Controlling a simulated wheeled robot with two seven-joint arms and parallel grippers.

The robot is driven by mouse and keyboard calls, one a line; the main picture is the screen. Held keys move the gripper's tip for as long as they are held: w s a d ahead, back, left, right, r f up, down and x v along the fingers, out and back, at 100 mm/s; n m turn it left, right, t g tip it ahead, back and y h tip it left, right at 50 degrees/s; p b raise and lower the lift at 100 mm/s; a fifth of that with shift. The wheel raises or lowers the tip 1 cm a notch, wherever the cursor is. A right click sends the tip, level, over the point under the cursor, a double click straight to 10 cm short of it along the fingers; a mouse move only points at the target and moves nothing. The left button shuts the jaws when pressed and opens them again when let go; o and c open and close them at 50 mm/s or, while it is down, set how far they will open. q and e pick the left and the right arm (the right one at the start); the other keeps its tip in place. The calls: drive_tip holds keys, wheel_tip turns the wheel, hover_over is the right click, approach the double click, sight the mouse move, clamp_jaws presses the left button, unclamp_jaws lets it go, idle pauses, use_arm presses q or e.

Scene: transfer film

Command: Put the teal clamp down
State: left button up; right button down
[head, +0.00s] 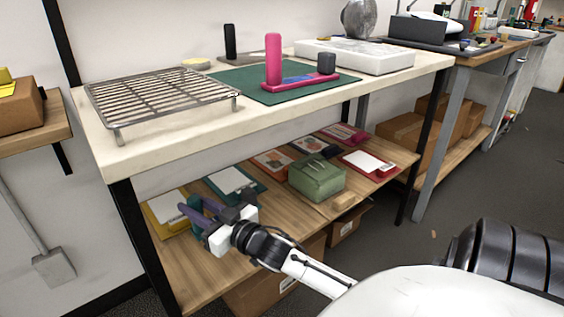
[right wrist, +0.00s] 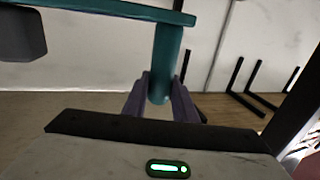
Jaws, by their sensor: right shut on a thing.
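My right gripper (head: 195,207) is in front of or over the left part of the lower shelf (head: 185,262). It is shut on the teal clamp (head: 196,223), mostly hidden by the gripper in the head view. In the right wrist view, the clamp's round teal post (right wrist: 166,55) stands between the two purple-grey fingers, joined to a teal bar across the top. A dark grey block (right wrist: 20,35) shows at the left under the bar. I cannot tell whether the clamp touches the shelf. My left gripper is not in view.
A yellow clipboard (head: 160,214), a teal clipboard (head: 256,187) and a green box (head: 317,182) lie on the lower shelf. The tabletop (head: 135,157) above carries a wire rack (head: 160,97) and a pink clamp (head: 273,60) on a green mat (head: 232,76). Bare shelf shows near its front edge.

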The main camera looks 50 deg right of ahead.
wheel_tip(320, 180, down, 5)
drive_tip(key=b, duration=0.2)
drive_tip(key=shift+f+b, duration=0.1)
drive_tip(key=shift+b, duration=0.25)
drive_tip(key=shift+f+b, duration=0.45)
drive_tip(key=shift+f, duration=0.5)
wheel_tip(320, 180, down, 3)
drive_tip(key=shift+r+b, duration=0.2)
drive_tip(key=shift+b, duration=0.5)
drive_tip(key=shift+f, duration=0.15)
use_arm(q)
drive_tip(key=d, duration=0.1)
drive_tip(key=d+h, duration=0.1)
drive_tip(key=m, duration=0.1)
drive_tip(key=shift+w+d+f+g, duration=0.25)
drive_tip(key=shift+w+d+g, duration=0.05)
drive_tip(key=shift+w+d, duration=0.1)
use_arm(e)
drive_tip(key=c, duration=1.4)
unclamp_jaws()
drive_tip(key=shift+c, duration=0.2)
